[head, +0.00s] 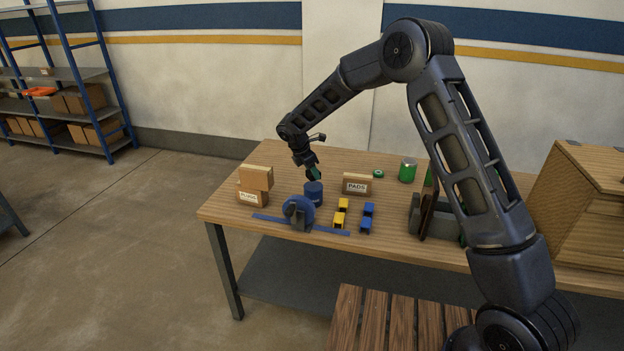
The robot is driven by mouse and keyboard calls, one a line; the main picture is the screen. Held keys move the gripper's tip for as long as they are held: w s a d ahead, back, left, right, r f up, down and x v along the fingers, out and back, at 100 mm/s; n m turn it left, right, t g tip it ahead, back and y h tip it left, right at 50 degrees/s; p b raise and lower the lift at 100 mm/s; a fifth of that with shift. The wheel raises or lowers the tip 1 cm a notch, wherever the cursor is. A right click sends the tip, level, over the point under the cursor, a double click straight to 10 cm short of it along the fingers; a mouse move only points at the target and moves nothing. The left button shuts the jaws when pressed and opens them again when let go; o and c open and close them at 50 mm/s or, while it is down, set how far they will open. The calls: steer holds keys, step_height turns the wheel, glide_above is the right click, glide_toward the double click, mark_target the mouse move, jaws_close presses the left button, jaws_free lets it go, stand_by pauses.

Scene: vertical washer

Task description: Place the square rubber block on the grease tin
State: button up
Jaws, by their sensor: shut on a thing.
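My gripper (312,176) reaches down from the upper left and is shut on a small dark green piece (316,172), which I take for the square rubber block. It is small and partly hidden by the fingers, so its exact shape is unclear. A blue cylindrical tin (313,195), which I take for the grease tin, stands upright on the table directly below my gripper. Its label is too small to read. The held block is just above the tin's top; I cannot tell whether they touch.
On the wooden table (275,158), a blue round device (299,210) stands in front of the tin. Boxes (257,178) are at left, a PADS box (355,184) at right. Yellow and blue blocks (367,209), a green can (408,171) and a wooden cabinet (585,200) lie further right.

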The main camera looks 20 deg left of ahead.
mark_target(312, 178)
steer(key=shift+f, duration=1.75)
steer(key=o, duration=1)
steer(key=shift+f, duration=0.1)
